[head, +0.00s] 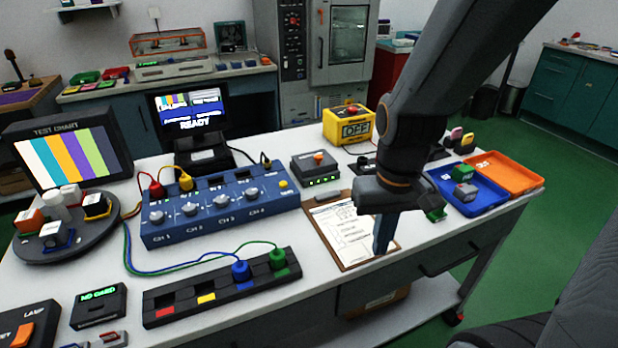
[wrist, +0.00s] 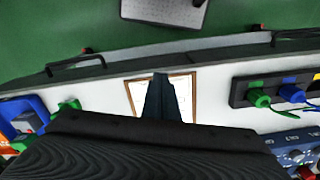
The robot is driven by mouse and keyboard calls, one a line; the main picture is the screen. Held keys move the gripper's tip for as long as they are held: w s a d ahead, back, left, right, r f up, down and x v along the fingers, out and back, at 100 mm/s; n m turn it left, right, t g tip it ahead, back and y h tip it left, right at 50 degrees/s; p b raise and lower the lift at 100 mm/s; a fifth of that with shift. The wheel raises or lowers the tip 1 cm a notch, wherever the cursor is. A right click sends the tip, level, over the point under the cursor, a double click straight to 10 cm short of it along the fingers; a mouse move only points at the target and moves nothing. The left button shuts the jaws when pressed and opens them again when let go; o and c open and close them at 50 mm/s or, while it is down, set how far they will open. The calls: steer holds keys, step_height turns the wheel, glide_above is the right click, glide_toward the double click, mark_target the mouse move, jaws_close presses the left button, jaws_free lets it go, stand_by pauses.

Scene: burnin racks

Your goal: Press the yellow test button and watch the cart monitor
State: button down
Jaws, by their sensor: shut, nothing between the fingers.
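The yellow test button (head: 283,184) is a small yellow button at the right end of the blue switch box (head: 215,208), whose top carries several grey knobs. The monitor (head: 190,120) behind the box shows colour bars and the word READY. My gripper (head: 383,246) is shut and empty. It points down above the clipboard (head: 340,228), to the right of and nearer than the yellow button, and apart from it. In the wrist view my shut fingers (wrist: 160,100) hang over the clipboard, with part of the blue box (wrist: 288,150) at lower right.
A black strip (head: 220,290) with coloured sockets and blue and green plugs lies in front of the box. A grey box (head: 315,169) with green lights stands right of the button. A yellow OFF box (head: 346,125), blue tray (head: 470,195) and orange tray (head: 510,172) are farther right.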

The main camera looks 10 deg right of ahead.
steer(key=shift+w, duration=0.15)
steer(key=w+d+r+t+p, duration=0.1)
steer(key=w+r+t+p, duration=0.15)
steer(key=w, duration=0.25)
steer(key=w+r+t+p, duration=0.1)
steer(key=w+r+p, duration=0.1)
steer(key=w+p, duration=0.25)
step_height(320, 180, up, 7)
steer(key=n+t+y+p, duration=0.1)
steer(key=t+y+p, duration=0.1)
steer(key=y+p, duration=0.8)
glide_above(283, 184)
steer(key=d+p, duration=0.1)
steer(key=p, duration=0.2)
steer(key=h, duration=0.2)
steer(key=shift+s+r+h, duration=0.1)
steer(key=shift+r+h, duration=0.05)
steer(key=shift+h, duration=0.25)
steer(key=shift+b, duration=0.45)
step_height(283, 184, down, 7)
steer(key=b, duration=0.9)
steer(key=shift+r, duration=0.15)
steer(key=shift+f+b, duration=0.4)
steer(key=shift+f, duration=0.65)
